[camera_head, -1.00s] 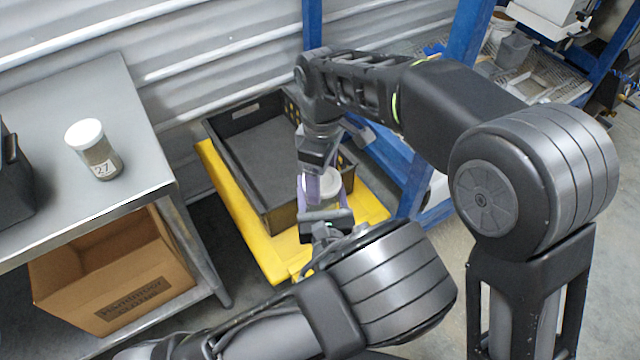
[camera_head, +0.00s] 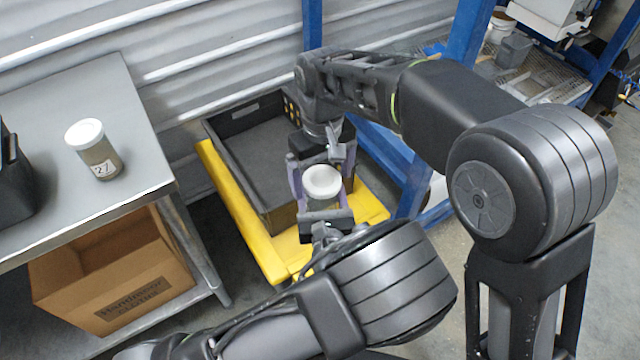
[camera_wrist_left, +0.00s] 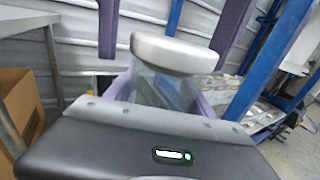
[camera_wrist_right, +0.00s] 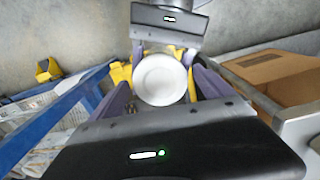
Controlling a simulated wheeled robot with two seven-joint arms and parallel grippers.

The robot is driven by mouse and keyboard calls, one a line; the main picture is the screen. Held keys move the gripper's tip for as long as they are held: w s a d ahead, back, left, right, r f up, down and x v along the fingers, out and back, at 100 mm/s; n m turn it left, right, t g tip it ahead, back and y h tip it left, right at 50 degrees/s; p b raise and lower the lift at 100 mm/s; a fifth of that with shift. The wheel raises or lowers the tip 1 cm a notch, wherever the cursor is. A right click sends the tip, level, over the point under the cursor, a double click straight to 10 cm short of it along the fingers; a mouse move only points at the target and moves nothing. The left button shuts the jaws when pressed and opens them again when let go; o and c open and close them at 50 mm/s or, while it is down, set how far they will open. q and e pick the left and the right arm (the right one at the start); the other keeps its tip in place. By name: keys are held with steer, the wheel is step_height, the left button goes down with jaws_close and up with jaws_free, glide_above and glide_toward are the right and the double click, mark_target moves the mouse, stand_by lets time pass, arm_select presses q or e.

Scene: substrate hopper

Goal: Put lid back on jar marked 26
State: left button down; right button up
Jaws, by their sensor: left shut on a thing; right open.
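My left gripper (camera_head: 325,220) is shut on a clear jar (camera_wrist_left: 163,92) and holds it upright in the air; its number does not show. A white lid (camera_head: 322,182) sits on top of this jar; in the left wrist view the lid (camera_wrist_left: 175,54) looks slightly tilted, and I cannot tell whether it is tight. My right gripper (camera_head: 321,176) is open above, with its purple fingers on either side of the lid. The right wrist view shows the lid (camera_wrist_right: 160,80) between these fingers, with gaps beside it.
Another white-lidded jar (camera_head: 97,158), marked 27, stands on the metal table (camera_head: 130,120) at left. A cardboard box (camera_head: 130,285) is on the shelf below. A black crate (camera_head: 277,217) on a yellow base (camera_head: 235,215) lies behind the grippers. A blue frame (camera_head: 460,55) stands at right.

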steer(key=shift+r, duration=2.3)
steer(key=shift+c, duration=0.4)
step_height(320, 180, up, 4)
steer(key=n, duration=0.5)
steer(key=shift+f, duration=0.25)
steer(key=shift+f, duration=0.15)
steer(key=shift+f, duration=3.9)
